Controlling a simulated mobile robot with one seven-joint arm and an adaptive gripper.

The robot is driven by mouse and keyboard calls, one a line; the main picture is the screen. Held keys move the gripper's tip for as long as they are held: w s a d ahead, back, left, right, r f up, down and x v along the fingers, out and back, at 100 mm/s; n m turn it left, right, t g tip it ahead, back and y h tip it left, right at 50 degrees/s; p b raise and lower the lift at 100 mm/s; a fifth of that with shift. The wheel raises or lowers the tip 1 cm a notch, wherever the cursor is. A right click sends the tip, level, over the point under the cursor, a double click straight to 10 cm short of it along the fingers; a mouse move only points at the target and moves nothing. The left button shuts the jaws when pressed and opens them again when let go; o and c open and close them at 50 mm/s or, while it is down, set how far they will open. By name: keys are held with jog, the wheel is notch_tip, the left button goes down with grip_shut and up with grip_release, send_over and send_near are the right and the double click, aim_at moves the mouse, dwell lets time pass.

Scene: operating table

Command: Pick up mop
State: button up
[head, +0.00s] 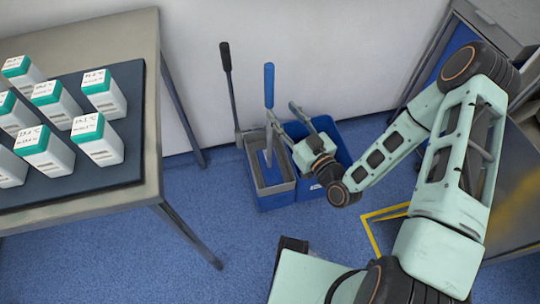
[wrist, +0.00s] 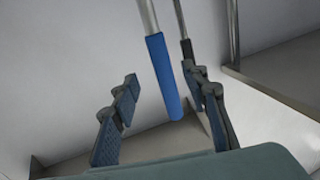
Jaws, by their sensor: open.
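The mop stands upright in the bucket, with a blue grip (head: 269,85) at the top of its pole. The blue grip also shows in the wrist view (wrist: 163,75), slanting through the gap between my fingers. My gripper (head: 282,112) is open, at about the height of the mop's pole and just below the blue grip in the head view. In the wrist view my gripper (wrist: 160,74) has its two fingers apart on either side of the grip, with no contact visible. I cannot tell how deep the handle sits between them. My wrist hides part of the bucket.
A grey and blue bucket (head: 268,190) stands on the floor against the wall. A black-handled pole (head: 228,70) rises left of the mop, close to it. A table (head: 145,45) with several white and green boxes stands left. Blue floor (head: 150,260) lies free in front.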

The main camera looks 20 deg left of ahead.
aim_at(272, 98)
jog(key=b+x, duration=0.1)
jog(key=x, duration=0.7)
jog(key=shift+w+a+r, duration=0.1)
jog(key=shift+w+a, duration=0.1)
jog(key=shift+r, duration=0.1)
grip_shut()
